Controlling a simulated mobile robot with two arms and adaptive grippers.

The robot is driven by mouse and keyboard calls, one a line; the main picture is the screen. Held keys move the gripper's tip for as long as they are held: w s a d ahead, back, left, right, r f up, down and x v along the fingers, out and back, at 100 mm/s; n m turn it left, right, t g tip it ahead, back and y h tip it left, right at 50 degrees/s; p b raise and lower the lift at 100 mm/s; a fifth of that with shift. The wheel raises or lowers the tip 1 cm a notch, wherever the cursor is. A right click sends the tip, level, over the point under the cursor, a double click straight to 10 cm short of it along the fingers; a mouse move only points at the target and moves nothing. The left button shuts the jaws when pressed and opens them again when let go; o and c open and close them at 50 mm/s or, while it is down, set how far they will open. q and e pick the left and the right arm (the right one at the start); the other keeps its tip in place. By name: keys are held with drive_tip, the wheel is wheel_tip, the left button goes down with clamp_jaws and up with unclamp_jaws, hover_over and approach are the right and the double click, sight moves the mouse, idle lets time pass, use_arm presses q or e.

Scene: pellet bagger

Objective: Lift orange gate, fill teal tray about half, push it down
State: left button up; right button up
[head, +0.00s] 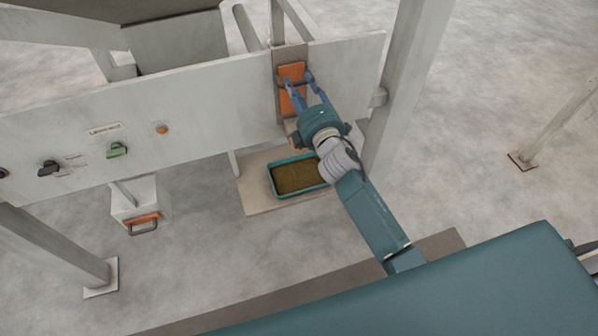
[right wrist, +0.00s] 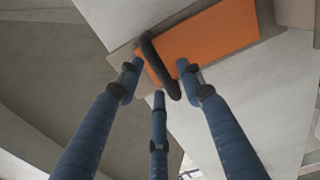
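The orange gate (head: 291,99) is a narrow upright plate on the pale panel, with a dark bar handle (right wrist: 162,70) across it. My right gripper (head: 297,80) is at this handle. In the right wrist view its blue fingers (right wrist: 159,72) stand spread around the bar, with small gaps showing beside it; firm contact does not show. The teal tray (head: 273,182) is on the floor board below the gate and holds a brown layer of pellets. Its inner wall shows above the layer; the exact depth is hard to tell. My left gripper is out of view.
The panel (head: 215,105) carries a green switch (head: 117,150), a black knob (head: 48,168) and an orange lamp (head: 162,128). A pale block with an orange-and-dark handle (head: 143,222) hangs below.

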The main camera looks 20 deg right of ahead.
drive_tip(key=s+p, duration=0.1)
drive_tip(key=s, duration=0.5)
drive_tip(key=shift+d+r, duration=0.1)
idle(0.8)
